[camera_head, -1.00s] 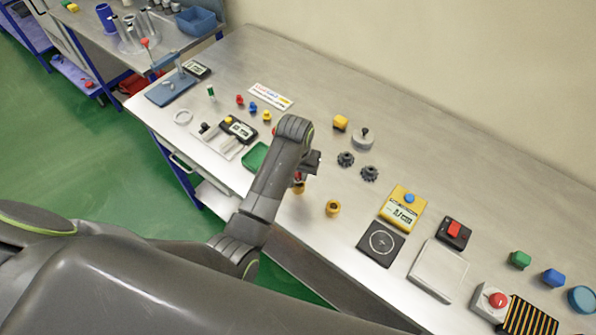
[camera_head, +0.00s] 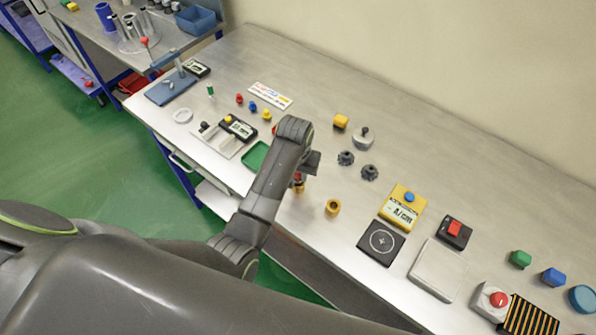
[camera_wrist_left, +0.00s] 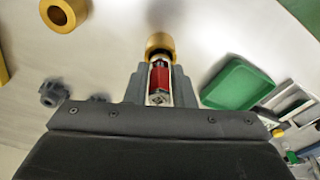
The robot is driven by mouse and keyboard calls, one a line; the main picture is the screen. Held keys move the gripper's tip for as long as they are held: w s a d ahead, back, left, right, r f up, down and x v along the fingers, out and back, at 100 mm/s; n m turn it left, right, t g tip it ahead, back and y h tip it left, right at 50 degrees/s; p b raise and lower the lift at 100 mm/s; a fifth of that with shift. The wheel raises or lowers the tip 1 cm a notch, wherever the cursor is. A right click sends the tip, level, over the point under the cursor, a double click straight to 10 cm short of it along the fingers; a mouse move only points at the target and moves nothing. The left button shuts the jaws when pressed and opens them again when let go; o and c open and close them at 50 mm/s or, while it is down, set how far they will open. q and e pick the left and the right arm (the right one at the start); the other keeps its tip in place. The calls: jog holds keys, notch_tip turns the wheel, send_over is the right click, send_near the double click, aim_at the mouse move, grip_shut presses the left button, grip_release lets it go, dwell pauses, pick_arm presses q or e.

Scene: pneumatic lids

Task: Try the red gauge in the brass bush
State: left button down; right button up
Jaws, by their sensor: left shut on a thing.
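My left gripper (camera_head: 306,172) is shut on the red gauge (camera_wrist_left: 159,78), which shows between the fingers in the left wrist view. In the head view, my arm hides most of the gauge. A brass bush (camera_wrist_left: 158,43) is at the gauge's far end, in line with it; it also shows just below the gripper in the head view (camera_head: 298,188). A silver part of the gauge meets the bush, but I cannot tell how deep it sits. A second brass ring (camera_head: 333,208) stands to the right, its hole open. My right gripper is not in view.
A green tray (camera_head: 254,156) lies left of my arm. A yellow meter (camera_head: 403,206) and a black plate (camera_head: 381,241) are further right. Bare bench lies between.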

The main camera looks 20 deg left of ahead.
pick_arm(q)
jog(key=shift+f+b, duration=0.3)
jog(key=shift+f, duration=0.5)
dwell(0.6)
jog(key=shift+r+p, duration=0.45)
jog(key=shift+r, duration=0.75)
dwell(0.9)
dwell(0.3)
jog(key=shift+r, duration=2.5)
